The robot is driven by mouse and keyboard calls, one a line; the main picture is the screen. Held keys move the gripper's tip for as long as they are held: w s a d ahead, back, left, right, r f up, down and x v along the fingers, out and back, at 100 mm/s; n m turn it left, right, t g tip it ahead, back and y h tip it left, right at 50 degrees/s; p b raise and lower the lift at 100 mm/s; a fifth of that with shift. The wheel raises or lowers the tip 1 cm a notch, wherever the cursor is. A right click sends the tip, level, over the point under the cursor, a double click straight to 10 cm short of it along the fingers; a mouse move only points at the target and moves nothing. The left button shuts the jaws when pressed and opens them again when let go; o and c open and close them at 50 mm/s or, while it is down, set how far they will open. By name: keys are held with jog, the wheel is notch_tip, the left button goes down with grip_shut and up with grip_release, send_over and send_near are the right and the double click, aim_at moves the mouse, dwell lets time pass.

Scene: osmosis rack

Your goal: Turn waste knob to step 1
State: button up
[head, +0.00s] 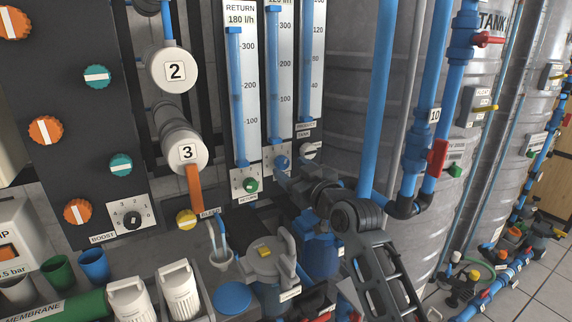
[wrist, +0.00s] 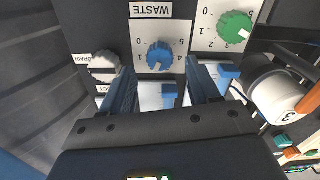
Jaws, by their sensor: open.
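The blue waste knob (wrist: 160,55) is on a white dial plate below an upside-down WASTE label in the wrist view. Its white pointer mark points toward the bottom of the picture, and the 1 is on its left. In the head view the blue knob (head: 282,162) sits below the middle flow tube. My gripper (wrist: 161,72) is open, its two fingers apart with the knob lying beyond and between their tips. No contact shows. In the head view my gripper (head: 287,176) is just below the knob, partly hidden by my wrist.
A green knob (wrist: 236,26) on its own dial and a white knob (wrist: 103,67) flank the waste knob. Flow tubes (head: 240,95) stand above. A white cylinder marked 3 (head: 184,153) juts out at left. Blue pipes (head: 378,90) run close right of my arm.

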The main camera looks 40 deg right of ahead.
aim_at(284, 164)
jog(key=shift+x, duration=1.6)
jog(key=c, duration=1)
